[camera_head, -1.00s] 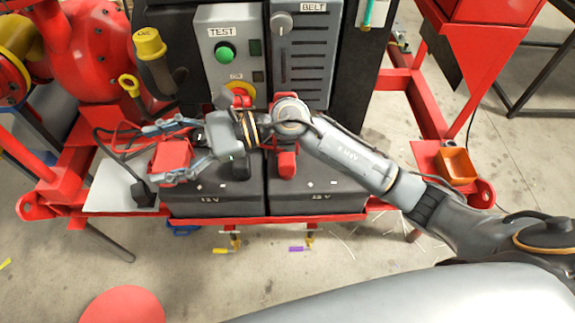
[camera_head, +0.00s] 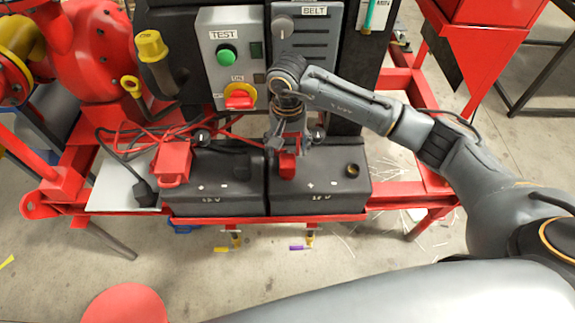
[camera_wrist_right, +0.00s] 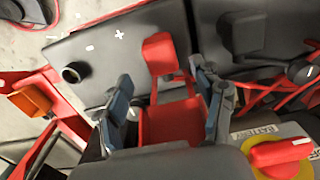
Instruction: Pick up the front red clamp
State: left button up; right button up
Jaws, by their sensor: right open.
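A red clamp (camera_head: 287,166) is on the right black battery (camera_head: 335,188), near its left edge. In the wrist view the clamp's red body (camera_wrist_right: 176,122) and red end (camera_wrist_right: 160,52) lie between my right gripper's fingers. My right gripper (camera_head: 289,148) points down over this clamp, open, with one finger on each side. I cannot tell whether the fingers touch it. Another red clamp (camera_head: 172,163) lies at the left edge of the left battery (camera_head: 215,190), with cables behind it. My left gripper is out of view.
The control panel with a green button (camera_head: 226,54) and a red-yellow switch (camera_head: 239,96) stands close behind. Red and black cables (camera_head: 130,135) cross at the left. A dark round post (camera_head: 352,170) sticks up from the right battery.

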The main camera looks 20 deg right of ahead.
aim_at(287, 160)
notch_tip(287, 160, down, 3)
jog(key=shift+r, duration=0.15)
jog(key=shift+a+f+p, duration=0.1)
jog(key=shift+f+p, duration=0.15)
jog(key=shift+p, duration=0.2)
notch_tip(287, 160, down, 4)
jog(key=shift+r+p, duration=0.15)
jog(key=shift+p, duration=0.6)
jog(key=shift+f, duration=0.5)
grip_shut()
